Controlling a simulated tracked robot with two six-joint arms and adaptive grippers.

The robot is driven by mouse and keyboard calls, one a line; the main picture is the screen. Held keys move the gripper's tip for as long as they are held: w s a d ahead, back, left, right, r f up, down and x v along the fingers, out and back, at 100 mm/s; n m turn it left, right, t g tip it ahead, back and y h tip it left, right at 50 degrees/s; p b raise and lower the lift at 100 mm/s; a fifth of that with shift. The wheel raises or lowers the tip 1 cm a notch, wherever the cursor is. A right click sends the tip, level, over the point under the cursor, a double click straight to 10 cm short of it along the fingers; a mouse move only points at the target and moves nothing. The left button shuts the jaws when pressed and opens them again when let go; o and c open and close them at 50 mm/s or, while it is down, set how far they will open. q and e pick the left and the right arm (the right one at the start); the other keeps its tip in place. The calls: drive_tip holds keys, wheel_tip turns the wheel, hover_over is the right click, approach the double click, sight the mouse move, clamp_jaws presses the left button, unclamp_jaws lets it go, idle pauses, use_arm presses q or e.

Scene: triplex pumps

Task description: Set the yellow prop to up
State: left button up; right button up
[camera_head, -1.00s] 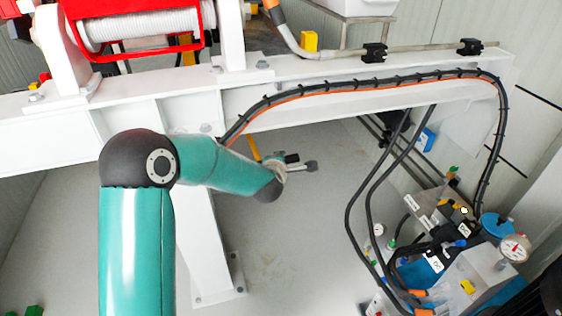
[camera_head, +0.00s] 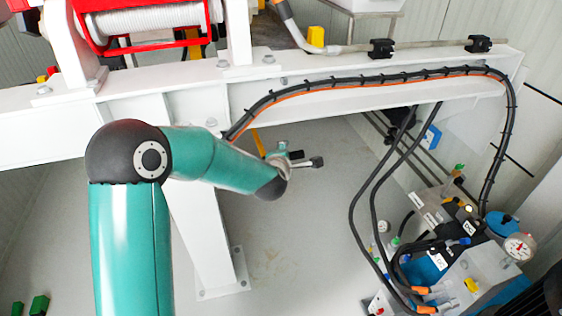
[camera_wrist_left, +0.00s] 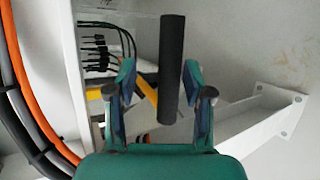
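A yellow bar (camera_head: 258,142), probably the prop, shows partly below the white beam in the head view, just left of my left gripper (camera_head: 304,159). In the left wrist view a yellow piece (camera_wrist_left: 147,90) shows behind the fingers, partly hidden. My left gripper (camera_wrist_left: 160,97) has its fingers apart there. A black cylindrical bar (camera_wrist_left: 172,60) stands upright in the picture between them, nearer the right finger, with a gap on the left. I cannot tell whether it touches the right finger or joins the yellow piece. My right gripper is not in view.
A white beam (camera_head: 330,105) crosses above my left forearm, with a black and orange cable bundle (camera_head: 420,76) along it. A white leg (camera_head: 205,235) stands below. Hoses and a gauge (camera_head: 520,246) are at right. The grey floor is open between.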

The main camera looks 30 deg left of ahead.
use_arm(q)
drive_tip(key=v, duration=0.9)
drive_tip(key=shift+s, duration=0.15)
drive_tip(key=shift+d, duration=0.1)
